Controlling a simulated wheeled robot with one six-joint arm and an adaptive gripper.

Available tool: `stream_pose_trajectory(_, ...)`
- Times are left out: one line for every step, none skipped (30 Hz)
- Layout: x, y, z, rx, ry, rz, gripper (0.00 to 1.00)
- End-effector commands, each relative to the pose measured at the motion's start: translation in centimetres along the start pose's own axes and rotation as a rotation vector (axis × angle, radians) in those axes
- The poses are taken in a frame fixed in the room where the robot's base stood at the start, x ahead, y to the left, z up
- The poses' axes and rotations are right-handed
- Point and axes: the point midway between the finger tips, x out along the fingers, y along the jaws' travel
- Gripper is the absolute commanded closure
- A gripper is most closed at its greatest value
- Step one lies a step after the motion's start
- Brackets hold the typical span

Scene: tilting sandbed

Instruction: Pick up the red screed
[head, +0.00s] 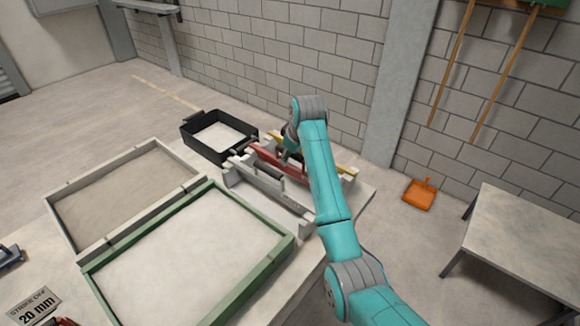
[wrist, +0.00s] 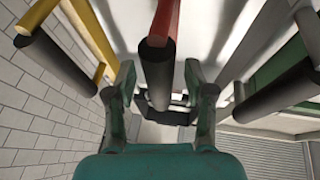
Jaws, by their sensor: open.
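The red screed (head: 280,162) lies across a pale rack (head: 231,174) at the back of the bench, between a yellow screed (head: 345,169) and a grey one (head: 266,184). In the wrist view, the red screed (wrist: 167,22) has a dark handle (wrist: 157,78) that runs between the fingers. My gripper (wrist: 160,82) is open around the handle, with gaps showing on both sides. In the head view my gripper (head: 288,148) is over the rack, partly hidden by my arm. I cannot tell its exact height over the handle.
Neighbouring dark handles stand at left (wrist: 55,62) and right (wrist: 272,93) in the wrist view. A black tray (head: 199,147) is behind the rack. Green-framed (head: 255,268) and grey-framed (head: 86,178) sandbeds lie in front. A block wall is close behind. A sign (head: 36,305) reads "STRIKE OFF 20 mm".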

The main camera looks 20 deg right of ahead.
Motion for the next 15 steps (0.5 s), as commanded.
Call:
stream_pose_trajectory(0.07,-0.02,0.04,0.0,0.0,0.0,0.46)
stream_pose_trajectory(0.1,-0.02,0.05,0.0,0.0,0.0,0.46)
stream_pose_trajectory(0.15,-0.03,0.08,0.0,0.0,0.0,0.46)
stream_pose_trajectory(0.19,-0.04,0.09,0.0,0.0,0.0,0.46)
stream_pose_trajectory(0.22,-0.05,0.11,0.0,-0.001,0.0,0.46)
stream_pose_trajectory(0.27,-0.06,0.13,0.0,0.0,0.0,0.46)
stream_pose_trajectory(0.31,-0.07,0.14,0.0,-0.001,0.0,0.46)
stream_pose_trajectory(0.33,-0.08,0.16,0.0,-0.001,0.0,0.46)
stream_pose_trajectory(0.37,-0.08,0.17,0.0,-0.001,0.0,0.46)
stream_pose_trajectory(0.38,-0.09,0.17,0.0,-0.001,0.0,0.46)
stream_pose_trajectory(0.4,-0.09,0.18,0.0,-0.001,0.0,0.46)
stream_pose_trajectory(0.4,-0.09,0.18,0.0,-0.001,0.0,0.46)
stream_pose_trajectory(0.4,-0.09,0.18,0.0,0.0,0.0,0.46)
stream_pose_trajectory(0.4,-0.09,0.18,0.0,0.0,0.0,0.46)
stream_pose_trajectory(0.4,-0.09,0.18,0.0,0.0,0.0,0.46)
